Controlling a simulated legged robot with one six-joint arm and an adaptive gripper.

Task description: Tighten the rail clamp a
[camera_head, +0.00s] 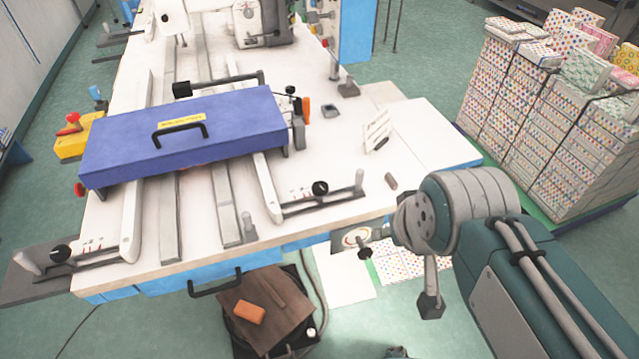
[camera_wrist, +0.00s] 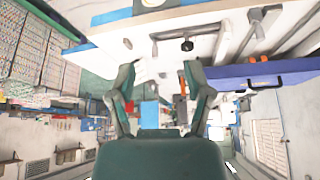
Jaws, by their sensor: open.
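Two rail clamps with black knobs and grey levers sit at the table's front edge in the head view. One clamp (camera_head: 320,188) is at the right rail. The other clamp (camera_head: 62,253) is at the left corner. No label shows which one is a. My gripper (camera_wrist: 163,95) is open and empty in the wrist view, its two fingers spread toward the table. In the head view my gripper (camera_head: 398,277) hangs off the table's front right edge, apart from both clamps. A black knob (camera_wrist: 187,45) and a lever (camera_wrist: 154,48) show beyond the fingers in the wrist view.
A blue cover (camera_head: 220,130) with a black handle lies across the rails of the white table (camera_head: 420,140). A small grey cylinder (camera_head: 391,182) stands near the right clamp. Stacked patterned boxes (camera_head: 560,120) stand right.

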